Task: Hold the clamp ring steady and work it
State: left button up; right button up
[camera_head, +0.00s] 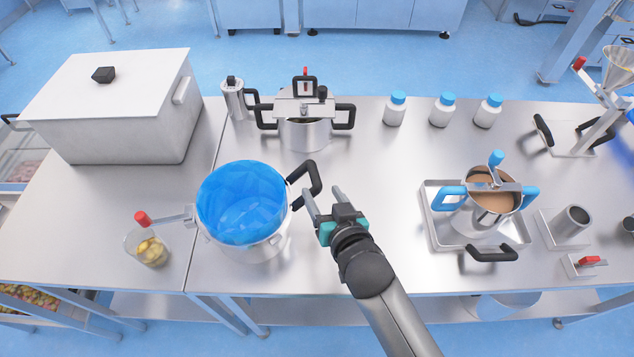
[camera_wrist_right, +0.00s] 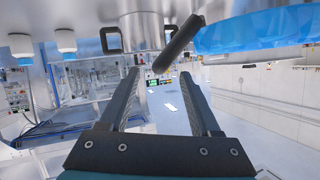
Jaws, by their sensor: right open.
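A steel pot (camera_head: 262,248) lined with a blue bag (camera_head: 240,203) stands near the front of the table. I cannot make out the clamp ring as a separate part at its rim. A metal lever (camera_head: 176,217) with a red end (camera_head: 142,218) sticks out to the left. A black handle (camera_head: 314,180) sticks out to the right; it also shows in the right wrist view (camera_wrist_right: 180,42). My right gripper (camera_head: 324,190) is open and empty, its fingertips close to this handle. In the right wrist view the gripper (camera_wrist_right: 160,73) has nothing between its fingers. My left gripper is not in view.
A lidded pot (camera_head: 305,135) and several blue-capped bottles (camera_head: 441,112) stand behind. A large white box (camera_head: 110,110) is at the left. A tray (camera_head: 432,225) with a brown-filled pot (camera_head: 492,205) is at the right.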

aim_at(320, 189)
jog(key=shift+x, duration=2.45)
jog(key=shift+s, duration=0.1)
grip_shut()
jog(key=shift+d, duration=0.1)
